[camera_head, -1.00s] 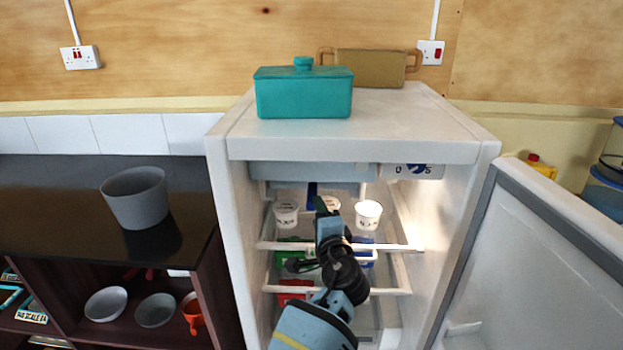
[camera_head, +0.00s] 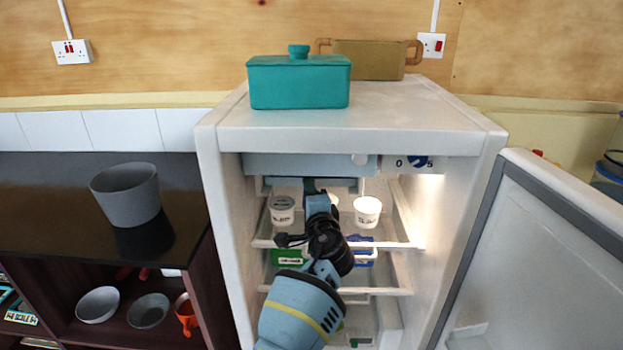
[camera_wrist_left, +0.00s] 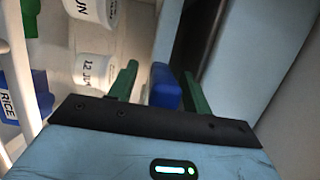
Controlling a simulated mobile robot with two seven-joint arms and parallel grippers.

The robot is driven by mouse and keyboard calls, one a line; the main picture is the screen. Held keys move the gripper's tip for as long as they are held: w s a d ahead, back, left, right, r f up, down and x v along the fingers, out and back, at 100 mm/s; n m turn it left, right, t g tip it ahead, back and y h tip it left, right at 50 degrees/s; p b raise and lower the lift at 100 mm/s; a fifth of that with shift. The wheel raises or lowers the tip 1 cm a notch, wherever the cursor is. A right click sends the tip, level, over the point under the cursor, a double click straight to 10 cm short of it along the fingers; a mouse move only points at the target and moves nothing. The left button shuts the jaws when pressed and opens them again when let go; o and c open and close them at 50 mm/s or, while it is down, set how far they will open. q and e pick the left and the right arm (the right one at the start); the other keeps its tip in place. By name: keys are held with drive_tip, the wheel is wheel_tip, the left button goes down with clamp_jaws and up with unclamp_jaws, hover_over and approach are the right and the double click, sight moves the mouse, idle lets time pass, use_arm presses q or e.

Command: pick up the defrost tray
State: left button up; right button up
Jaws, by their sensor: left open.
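The defrost tray (camera_head: 340,182) shows as a thin grey-blue strip below the freezer box (camera_head: 290,165) inside the open fridge. In the left wrist view the tray (camera_wrist_left: 168,28) has a dark blue handle (camera_wrist_left: 165,87) at its front. My left gripper (camera_head: 309,186) reaches into the fridge from the front, under the freezer box. In the left wrist view its two green fingers (camera_wrist_left: 160,85) stand apart, with the blue handle between them. I cannot tell whether they touch it. My arm hides part of the tray in the head view. My right gripper is out of view.
White pots (camera_head: 367,211) stand on the shelf just below. A green tub (camera_head: 287,257) and a blue tub (camera_head: 362,250) sit lower. The fridge door (camera_head: 545,270) stands open at right. A teal pot (camera_head: 300,82) stands on the fridge top.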

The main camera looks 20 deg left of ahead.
use_arm(q)
drive_tip(key=shift+w+a+r, duration=0.1)
drive_tip(key=shift+w+a, duration=0.15)
drive_tip(key=shift+w, duration=0.2)
drive_tip(key=shift+c, duration=0.4)
clamp_jaws()
drive_tip(key=shift+r, duration=0.1)
drive_tip(key=shift+r, duration=0.15)
